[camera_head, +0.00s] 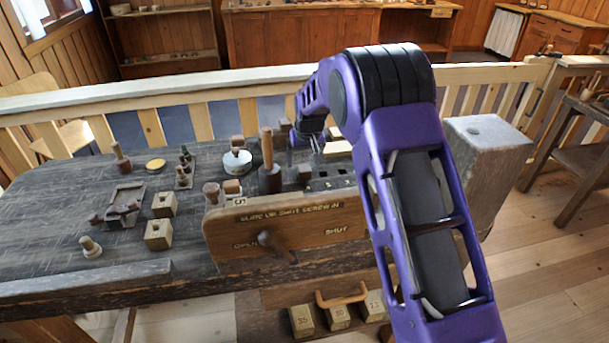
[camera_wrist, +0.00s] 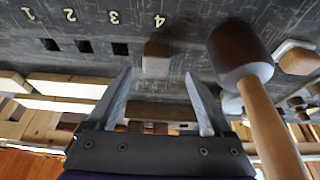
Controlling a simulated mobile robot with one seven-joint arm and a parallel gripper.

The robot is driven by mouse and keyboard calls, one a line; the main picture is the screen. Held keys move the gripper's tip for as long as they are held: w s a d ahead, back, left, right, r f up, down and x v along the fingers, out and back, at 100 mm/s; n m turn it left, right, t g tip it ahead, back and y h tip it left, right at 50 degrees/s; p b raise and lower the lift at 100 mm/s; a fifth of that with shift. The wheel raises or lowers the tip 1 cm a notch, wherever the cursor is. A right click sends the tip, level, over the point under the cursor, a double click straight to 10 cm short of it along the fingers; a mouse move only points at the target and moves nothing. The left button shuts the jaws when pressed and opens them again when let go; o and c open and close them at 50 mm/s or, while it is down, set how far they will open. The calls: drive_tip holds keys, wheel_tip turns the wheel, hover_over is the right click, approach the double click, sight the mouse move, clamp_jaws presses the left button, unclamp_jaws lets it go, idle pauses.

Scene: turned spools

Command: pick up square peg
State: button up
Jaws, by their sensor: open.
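A brown square peg (camera_wrist: 157,60) stands in the dark block at the spot marked 4, in line with several empty square holes (camera_wrist: 84,46). In the head view a small brown block (camera_head: 303,172) beside the mallet looks like the same peg. My gripper (camera_wrist: 158,76) is open and empty. In the wrist view its two fingertips lie to either side of the peg, just short of it in the picture; I cannot tell the height between them. In the head view my gripper (camera_head: 306,148) hangs over the bench near the peg, partly hidden by my arm.
A mallet (camera_head: 268,165) stands upright close to the peg; its dark head (camera_wrist: 238,50) is right of my gripper in the wrist view. A wooden board (camera_head: 300,230) with a handle fronts the bench.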

sight(304, 168)
drive_tip(key=x, duration=0.5)
drive_tip(key=shift+w+d+f, duration=0.2)
drive_tip(key=shift+w+f, duration=0.1)
clamp_jaws()
